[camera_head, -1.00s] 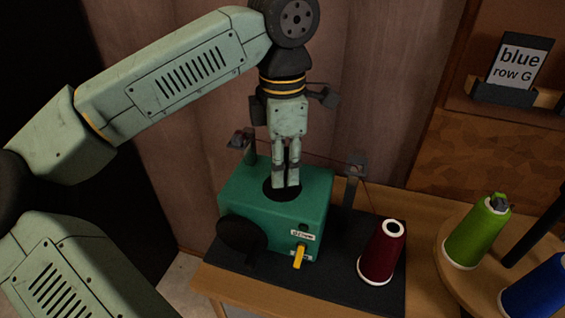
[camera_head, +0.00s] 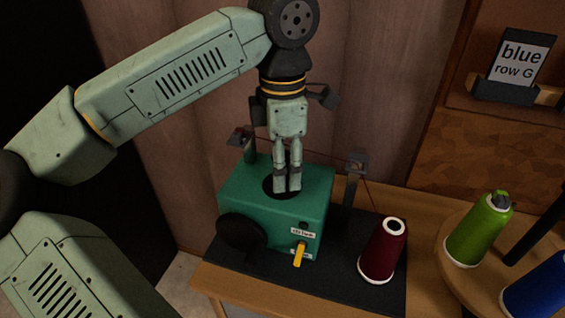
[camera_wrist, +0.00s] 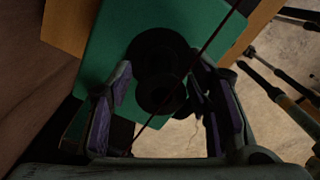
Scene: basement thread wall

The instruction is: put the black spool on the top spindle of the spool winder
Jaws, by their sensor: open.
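The spool winder (camera_head: 255,205) is a green box on a dark base, with a black disc (camera_head: 272,184) on its top. My gripper (camera_head: 287,180) points down over that top, its fingertips close above the disc. In the wrist view my gripper (camera_wrist: 165,90) is open, with a finger on each side of a black round form (camera_wrist: 160,85) with stacked rims. This looks like the black spool standing on the winder top, with gaps to the fingers. The spindle is hidden; I cannot tell exactly how the spool is seated.
A maroon thread cone (camera_head: 384,250) stands right of the winder; its thread runs through the guide posts (camera_head: 356,170) and crosses close to my gripper. Green (camera_head: 479,230) and blue (camera_head: 540,285) cones stand on a round wooden stand at right. A yellow lever (camera_head: 299,254) is on the winder's front.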

